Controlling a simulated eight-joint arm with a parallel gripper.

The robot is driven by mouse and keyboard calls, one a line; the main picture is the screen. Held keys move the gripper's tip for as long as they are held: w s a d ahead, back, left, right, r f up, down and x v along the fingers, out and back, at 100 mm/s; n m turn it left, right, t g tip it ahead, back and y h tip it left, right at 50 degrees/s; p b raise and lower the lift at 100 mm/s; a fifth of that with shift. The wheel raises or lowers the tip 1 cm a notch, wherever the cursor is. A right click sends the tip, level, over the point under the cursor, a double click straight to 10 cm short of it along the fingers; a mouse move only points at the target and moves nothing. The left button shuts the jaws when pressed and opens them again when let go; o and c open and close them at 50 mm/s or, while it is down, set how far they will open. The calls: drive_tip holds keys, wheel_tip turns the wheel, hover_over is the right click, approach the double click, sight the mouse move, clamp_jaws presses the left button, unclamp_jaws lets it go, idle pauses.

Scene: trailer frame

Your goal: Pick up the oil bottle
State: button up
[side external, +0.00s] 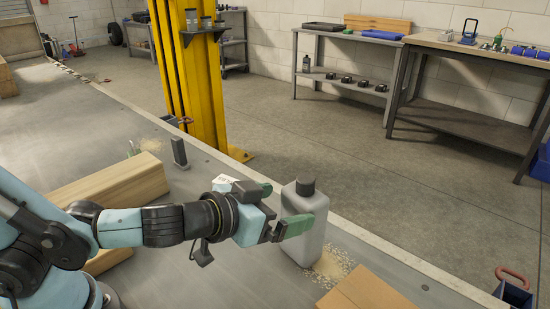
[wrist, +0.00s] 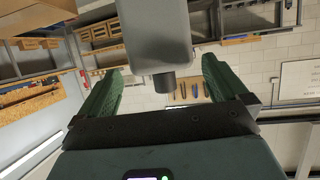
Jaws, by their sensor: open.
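The oil bottle (side external: 309,243) is a grey jug with a dark cap, standing upright on the grey trailer deck (side external: 190,262) near its edge. My gripper (side external: 281,208) is open, with one green finger on each side of the bottle's upper body. In the wrist view, the bottle (wrist: 160,35) appears cap-down, between the two spread fingers of my gripper (wrist: 161,88). A gap shows on both sides of the bottle there. In the side view, the near finger covers part of the bottle, and the far finger is partly hidden.
A wooden beam (side external: 110,206) lies on the deck behind my wrist. A small dark upright block (side external: 179,153) and a yellow post (side external: 190,80) stand farther back.

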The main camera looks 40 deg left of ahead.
sight(294, 201)
drive_tip(key=shift+r+x, duration=0.1)
drive_tip(key=shift+x, duration=1.6)
drive_tip(key=shift+r+x, duration=0.15)
drive_tip(key=shift+x, duration=1.5)
drive_tip(key=shift+w, duration=0.1)
drive_tip(key=shift+c, duration=0.3)
drive_tip(key=c, duration=1.4)
drive_tip(key=shift+c, duration=1.2)
drive_tip(key=shift+r, duration=0.15)
